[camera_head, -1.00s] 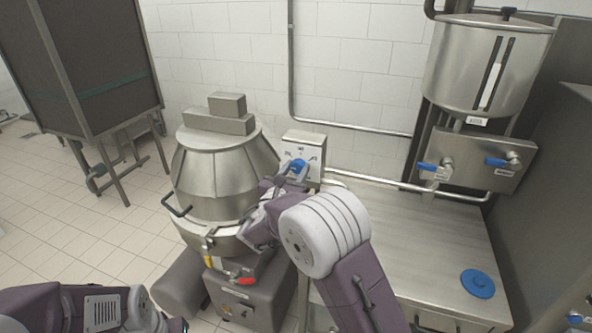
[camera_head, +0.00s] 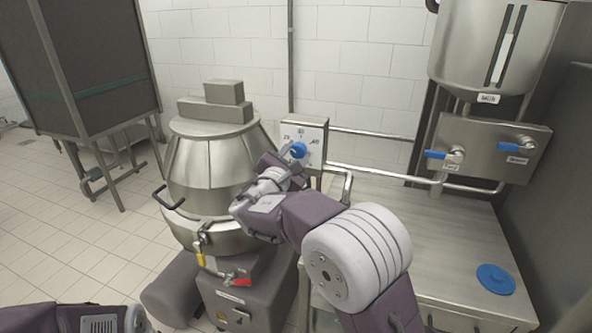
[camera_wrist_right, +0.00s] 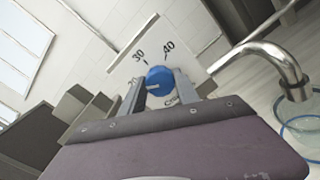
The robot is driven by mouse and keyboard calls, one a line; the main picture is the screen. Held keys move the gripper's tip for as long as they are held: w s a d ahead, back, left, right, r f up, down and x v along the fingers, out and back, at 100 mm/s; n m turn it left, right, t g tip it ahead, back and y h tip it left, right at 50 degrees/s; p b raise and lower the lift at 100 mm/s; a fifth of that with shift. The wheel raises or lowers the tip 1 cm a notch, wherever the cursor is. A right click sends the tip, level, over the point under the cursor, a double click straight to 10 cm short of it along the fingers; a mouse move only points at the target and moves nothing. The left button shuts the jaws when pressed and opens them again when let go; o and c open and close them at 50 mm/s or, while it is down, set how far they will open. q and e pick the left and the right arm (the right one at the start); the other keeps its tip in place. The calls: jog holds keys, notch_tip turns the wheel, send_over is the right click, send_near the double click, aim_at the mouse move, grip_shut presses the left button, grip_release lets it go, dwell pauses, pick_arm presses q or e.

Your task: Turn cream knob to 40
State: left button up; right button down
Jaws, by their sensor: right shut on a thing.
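The blue knob (camera_head: 299,150) sits on a white dial plate (camera_head: 313,130) with numbers, on a box to the right of the steel mixing vessel. My right gripper (camera_wrist_right: 160,88) is shut on the blue knob (camera_wrist_right: 159,76), one finger on each side of it. In the right wrist view the dial plate (camera_wrist_right: 190,52) shows 20, 30 and 40, and a partly hidden label starting "Crea". A pale mark on the knob points left, roughly toward the 20. Only part of my left arm shows at the lower left; its fingers are out of view.
The steel mixing vessel (camera_head: 210,170) stands left of the dial. A steel counter (camera_head: 430,240) with a blue disc (camera_head: 495,279) lies to the right. Above it hangs a milk tank (camera_head: 490,45) with two blue-handled taps. A curved spout (camera_wrist_right: 280,65) is close in the wrist view.

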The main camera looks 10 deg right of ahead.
jog(key=m+b, duration=0.3)
jog(key=b, duration=0.1)
jog(key=m+b, duration=0.4)
jog(key=b, duration=0.1)
jog(key=m+b, duration=0.4)
jog(key=b, duration=0.1)
jog(key=shift+f, duration=0.35)
jog(key=m+b, duration=0.2)
jog(key=shift+m, duration=0.4)
jog(key=m+b, duration=0.2)
jog(key=m, duration=0.1)
jog(key=shift+r+m+b, duration=0.1)
jog(key=shift+m+b, duration=0.2)
jog(key=m+b, duration=0.1)
jog(key=m, duration=0.2)
jog(key=shift+b, duration=0.3)
jog(key=shift+r+m+b, duration=0.1)
jog(key=shift+m+b, duration=0.35)
jog(key=shift+m, duration=1.15)
jog(key=c, duration=0.9)
grip_release()
